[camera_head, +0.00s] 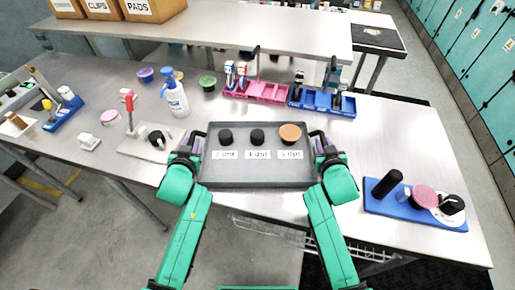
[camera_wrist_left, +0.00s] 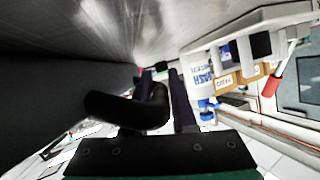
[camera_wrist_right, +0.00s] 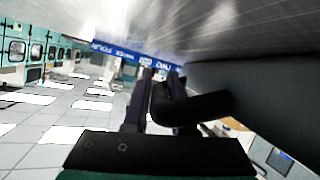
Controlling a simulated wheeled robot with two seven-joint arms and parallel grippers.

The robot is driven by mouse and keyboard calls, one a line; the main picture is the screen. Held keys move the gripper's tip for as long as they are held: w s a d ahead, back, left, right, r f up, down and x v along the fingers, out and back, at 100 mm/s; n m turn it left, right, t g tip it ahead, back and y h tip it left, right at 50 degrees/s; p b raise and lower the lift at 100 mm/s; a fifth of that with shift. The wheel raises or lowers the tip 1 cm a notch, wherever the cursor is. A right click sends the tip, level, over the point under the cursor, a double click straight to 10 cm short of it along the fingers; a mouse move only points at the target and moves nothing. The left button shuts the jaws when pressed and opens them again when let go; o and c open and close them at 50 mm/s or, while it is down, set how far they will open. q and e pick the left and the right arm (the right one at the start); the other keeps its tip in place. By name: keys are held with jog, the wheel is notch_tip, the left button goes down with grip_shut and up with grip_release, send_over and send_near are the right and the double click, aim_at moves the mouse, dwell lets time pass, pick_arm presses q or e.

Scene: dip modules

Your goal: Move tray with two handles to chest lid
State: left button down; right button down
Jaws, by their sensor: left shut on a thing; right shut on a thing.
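The grey tray (camera_head: 258,174) is at the front edge of the near bench, between my two arms. It carries two black round pieces, an orange-topped piece and white labels. My left gripper (camera_head: 197,147) is shut on its left handle, a dark curved bar in the left wrist view (camera_wrist_left: 135,108). My right gripper (camera_head: 318,147) is shut on its right handle, seen in the right wrist view (camera_wrist_right: 195,107). The tray looks about level; I cannot tell whether it touches the bench. A dark-topped stand (camera_head: 378,38) is at the far right; I cannot tell if it is the chest lid.
Pink (camera_head: 258,91) and blue (camera_head: 322,102) racks stand behind the tray. A spray bottle (camera_head: 176,97) and a pale base (camera_head: 150,142) are to its left. A blue board (camera_head: 410,208) with round pieces lies to its right. Bare bench lies between tray and board.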

dwell(0.3)
